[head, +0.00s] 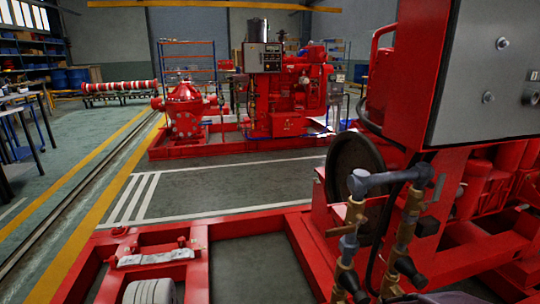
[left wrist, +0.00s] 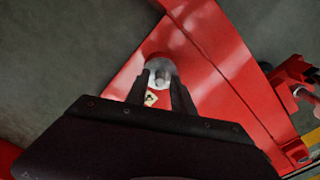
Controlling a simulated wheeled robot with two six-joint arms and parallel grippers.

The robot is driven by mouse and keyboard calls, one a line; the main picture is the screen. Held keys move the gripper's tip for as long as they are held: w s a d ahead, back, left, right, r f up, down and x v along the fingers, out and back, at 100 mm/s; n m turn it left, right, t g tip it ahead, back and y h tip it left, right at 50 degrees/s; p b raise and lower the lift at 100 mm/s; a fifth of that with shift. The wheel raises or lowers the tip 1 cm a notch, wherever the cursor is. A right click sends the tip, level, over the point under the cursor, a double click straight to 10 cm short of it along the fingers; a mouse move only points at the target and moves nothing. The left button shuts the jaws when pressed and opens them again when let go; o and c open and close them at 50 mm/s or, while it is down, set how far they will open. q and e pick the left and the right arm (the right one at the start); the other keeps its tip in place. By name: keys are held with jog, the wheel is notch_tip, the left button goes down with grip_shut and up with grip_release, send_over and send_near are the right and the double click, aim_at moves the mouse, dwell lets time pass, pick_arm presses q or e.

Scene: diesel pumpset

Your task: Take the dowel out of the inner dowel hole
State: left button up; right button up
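In the left wrist view, my left gripper (left wrist: 160,82) points at a red steel beam (left wrist: 215,65), with its two dark fingers apart. A small grey, rounded piece (left wrist: 161,66), which looks like the dowel's end, shows at the fingertips. A pale round patch surrounds it on the red face. I cannot tell whether the fingers touch it. The hole is hidden or too small to make out. Neither gripper shows in the head view, and my right gripper is in no view.
In the head view, a red base frame (head: 255,222) crosses the foreground, bearing a pale plate (head: 150,258). A grey pipe with brass valves (head: 405,225) and a grey control cabinet (head: 490,75) stand at right. A second red pumpset (head: 285,100) stands behind clear, striped floor.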

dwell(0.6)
pick_arm(q)
grip_shut()
dwell(1.2)
